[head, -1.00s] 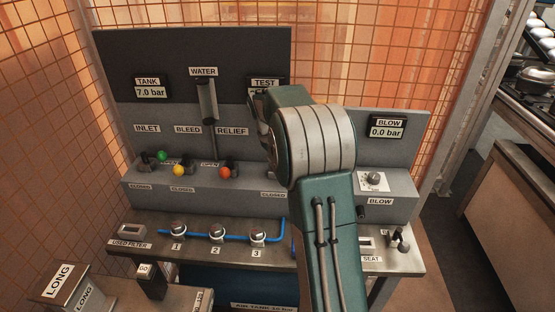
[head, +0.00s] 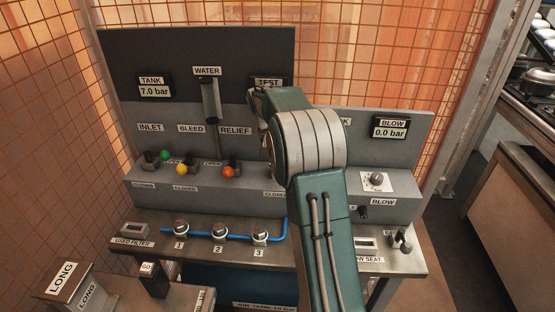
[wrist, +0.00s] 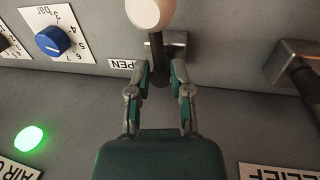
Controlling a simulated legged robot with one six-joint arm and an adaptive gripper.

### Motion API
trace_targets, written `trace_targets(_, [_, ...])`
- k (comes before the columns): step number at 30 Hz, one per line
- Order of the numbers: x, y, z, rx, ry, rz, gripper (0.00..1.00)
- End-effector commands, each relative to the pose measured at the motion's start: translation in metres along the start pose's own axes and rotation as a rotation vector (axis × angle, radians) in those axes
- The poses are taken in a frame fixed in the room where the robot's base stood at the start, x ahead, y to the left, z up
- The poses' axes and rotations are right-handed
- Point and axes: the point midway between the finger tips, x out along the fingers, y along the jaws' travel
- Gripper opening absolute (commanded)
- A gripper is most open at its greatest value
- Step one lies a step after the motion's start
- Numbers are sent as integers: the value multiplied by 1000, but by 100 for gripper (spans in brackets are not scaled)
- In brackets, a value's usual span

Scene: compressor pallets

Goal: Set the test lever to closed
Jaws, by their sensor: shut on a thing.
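The test lever shows in the wrist view as a dark stem with a white ball knob (wrist: 150,12), in front of a grey metal mount. My gripper (wrist: 158,75) has its two fingers on either side of the stem, shut on it below the knob. An OPEN label (wrist: 127,64), partly covered, is just left of the lever. In the head view the TEST display (head: 268,83) is partly covered, and my arm hides the lever and gripper fingers. A partly covered CLOSED label (head: 274,194) shows beside my arm.
The relief lever (head: 228,172), orange-knobbed, stands left of my arm; its metal mount (wrist: 292,62) is close on the right in the wrist view. A blue dial (wrist: 52,41) and lit green button (wrist: 29,139) are at left. The tank display (head: 154,91) reads 7.0 bar.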

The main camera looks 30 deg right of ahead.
Motion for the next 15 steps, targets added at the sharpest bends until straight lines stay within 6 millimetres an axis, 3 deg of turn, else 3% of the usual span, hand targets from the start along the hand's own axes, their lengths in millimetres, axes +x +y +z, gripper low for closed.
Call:
trace_targets(14, [-2, -3, -2, 13, 9, -7, 0])
trace_targets(15, [-2, -3, -2, 13, 9, -7, 31])
